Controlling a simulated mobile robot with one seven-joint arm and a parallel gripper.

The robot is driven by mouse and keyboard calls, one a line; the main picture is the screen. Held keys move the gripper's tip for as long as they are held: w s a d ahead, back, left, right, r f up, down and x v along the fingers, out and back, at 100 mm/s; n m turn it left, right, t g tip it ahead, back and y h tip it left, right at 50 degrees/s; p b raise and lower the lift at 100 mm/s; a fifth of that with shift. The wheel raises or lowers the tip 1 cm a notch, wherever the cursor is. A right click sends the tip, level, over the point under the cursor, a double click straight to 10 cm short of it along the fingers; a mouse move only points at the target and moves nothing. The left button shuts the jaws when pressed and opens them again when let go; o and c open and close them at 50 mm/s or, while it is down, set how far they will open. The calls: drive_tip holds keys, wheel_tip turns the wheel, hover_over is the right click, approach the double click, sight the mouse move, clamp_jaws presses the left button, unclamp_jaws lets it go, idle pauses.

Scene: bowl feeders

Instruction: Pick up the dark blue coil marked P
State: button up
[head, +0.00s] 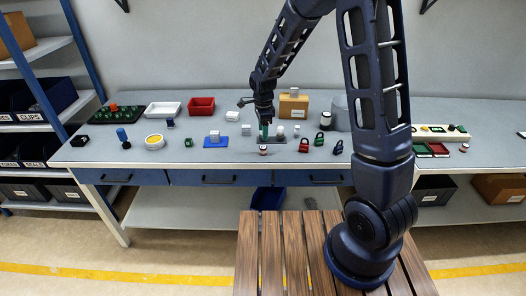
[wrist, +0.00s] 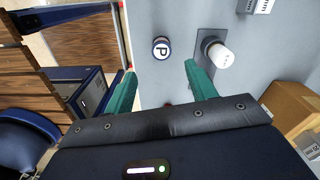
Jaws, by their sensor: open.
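The dark blue coil marked P (wrist: 162,48) stands upright on the grey table in the wrist view. Its round white top carries a black P and faces the camera. My gripper (wrist: 160,88) is open, with its two teal fingers apart and nothing between them. The coil appears ahead of the fingertips in the picture, roughly centred between them, and apart from both. In the head view my gripper (head: 264,131) points down over the front middle of the table. A small round item with a pale top (head: 263,149) just in front of it seems to be the coil; its letter is unreadable there.
A white-topped cylinder (wrist: 218,54) on a dark plate (wrist: 204,38) stands close beside the right finger. A cardboard box (wrist: 292,106) is at the right. The table's front edge lies close to the left finger.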

sight(264, 147)
drive_tip(key=shift+w+d+f, duration=0.1)
drive_tip(key=shift+f, duration=2.4)
drive_tip(key=shift+w+d+f, duration=0.1)
drive_tip(key=shift+f, duration=2.35)
drive_tip(key=c, duration=1.1)
drive_tip(key=shift+o, duration=0.2)
drive_tip(key=shift+r, duration=0.1)
